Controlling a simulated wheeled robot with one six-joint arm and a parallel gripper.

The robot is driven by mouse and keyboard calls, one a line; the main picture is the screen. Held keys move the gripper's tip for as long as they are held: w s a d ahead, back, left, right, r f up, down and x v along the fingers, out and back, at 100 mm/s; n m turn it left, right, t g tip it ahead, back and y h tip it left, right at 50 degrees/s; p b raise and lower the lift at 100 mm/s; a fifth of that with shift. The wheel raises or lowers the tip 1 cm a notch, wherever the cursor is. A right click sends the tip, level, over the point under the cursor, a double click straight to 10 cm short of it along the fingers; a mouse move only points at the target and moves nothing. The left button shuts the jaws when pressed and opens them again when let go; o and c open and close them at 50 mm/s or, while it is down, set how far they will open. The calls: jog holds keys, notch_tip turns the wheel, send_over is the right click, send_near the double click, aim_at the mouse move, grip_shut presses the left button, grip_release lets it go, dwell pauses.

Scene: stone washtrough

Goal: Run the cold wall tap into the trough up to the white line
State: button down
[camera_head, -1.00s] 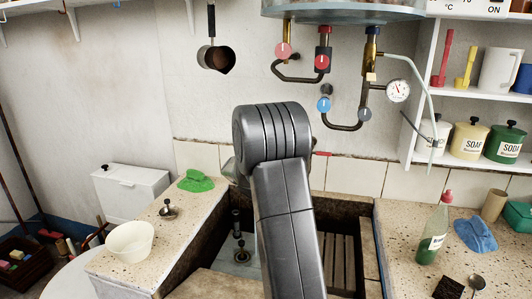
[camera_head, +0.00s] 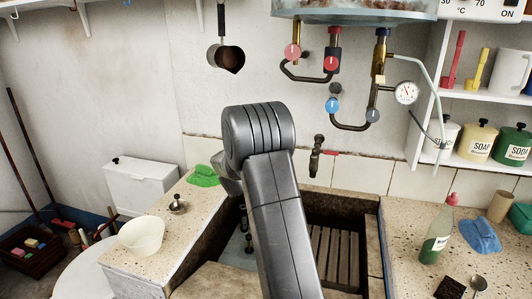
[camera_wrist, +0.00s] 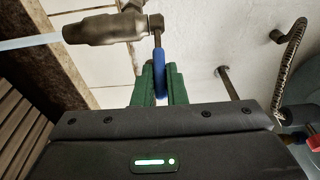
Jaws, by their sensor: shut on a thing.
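In the wrist view, my gripper (camera_wrist: 159,88), with green fingers, is shut on the blue lever (camera_wrist: 159,62) of a metal wall tap (camera_wrist: 105,28). A pale, straight stream of water (camera_wrist: 32,42) leaves the tap's spout. In the head view my arm hides this tap and my fingers. The stone trough (camera_head: 205,240) lies below and behind my arm. Its left basin (camera_head: 236,254) looks pale blue-grey inside, with a dark upright fitting. The water level is unclear, and I see no white line. A second wall tap (camera_head: 317,158) with a red lever is right of my arm.
A slatted wooden board (camera_head: 333,255) lies in the right basin. On the left ledge are a green cloth (camera_head: 203,176), a plug (camera_head: 177,204) and a white bowl (camera_head: 141,236). A green bottle (camera_head: 436,238) and blue cloth (camera_head: 481,236) are on the right. Pipes and valves (camera_head: 333,105) hang above.

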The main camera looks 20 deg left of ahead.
jog(key=shift+r, duration=0.2)
jog(key=c, duration=1.5)
grip_release()
jog(key=shift+o, duration=0.2)
jog(key=shift+f, duration=0.1)
jog(key=s+b, duration=0.3)
jog(key=s, duration=1)
jog(key=shift+s+a, duration=0.4)
